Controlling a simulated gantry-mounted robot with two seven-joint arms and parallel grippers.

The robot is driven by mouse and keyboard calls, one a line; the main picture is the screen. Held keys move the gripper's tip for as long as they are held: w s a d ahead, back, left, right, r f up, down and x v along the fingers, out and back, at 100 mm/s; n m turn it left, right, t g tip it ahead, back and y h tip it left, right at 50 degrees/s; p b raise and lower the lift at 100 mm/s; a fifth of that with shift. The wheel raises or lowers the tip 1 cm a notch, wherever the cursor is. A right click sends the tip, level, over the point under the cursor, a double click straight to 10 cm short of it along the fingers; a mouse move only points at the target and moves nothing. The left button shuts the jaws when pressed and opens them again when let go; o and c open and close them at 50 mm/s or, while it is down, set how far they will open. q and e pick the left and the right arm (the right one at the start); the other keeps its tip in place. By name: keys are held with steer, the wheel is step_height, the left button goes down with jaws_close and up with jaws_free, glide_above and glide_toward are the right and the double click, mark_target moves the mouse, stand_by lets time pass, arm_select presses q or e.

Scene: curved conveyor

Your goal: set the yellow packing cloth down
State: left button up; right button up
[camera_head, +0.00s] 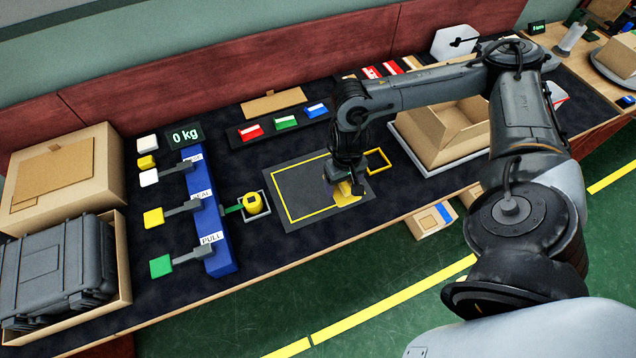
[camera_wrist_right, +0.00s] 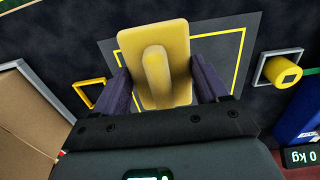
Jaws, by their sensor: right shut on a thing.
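The yellow packing cloth (camera_head: 346,200) shows in the head view at the lower right part of a dark mat (camera_head: 298,185) with a yellow outline. In the right wrist view the cloth (camera_wrist_right: 155,40) is a flat yellow pad with a raised ridge along its middle. My right gripper (camera_head: 345,186) is over it, shut on it, with one finger on each side in the wrist view (camera_wrist_right: 162,84). I cannot tell whether the cloth touches the mat. Part of it is hidden by the gripper in the head view. My left gripper is not in view.
An empty yellow frame (camera_head: 378,160) lies right of the mat. A yellow round object (camera_head: 253,203) sits in a square holder to the left, beside a blue lever panel (camera_head: 213,225). An open cardboard box (camera_head: 440,135) stands to the right. The table's front edge is close.

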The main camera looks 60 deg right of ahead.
steer(key=b, duration=0.3)
glide_above(318, 184)
step_height(318, 184, down, 6)
steer(key=shift+a+f, duration=0.1)
steer(key=shift+f+b, duration=0.75)
steer(key=shift+f, duration=1.3)
steer(key=o, duration=0.9)
steer(key=shift+f, duration=0.1)
steer(key=shift+o, duration=0.2)
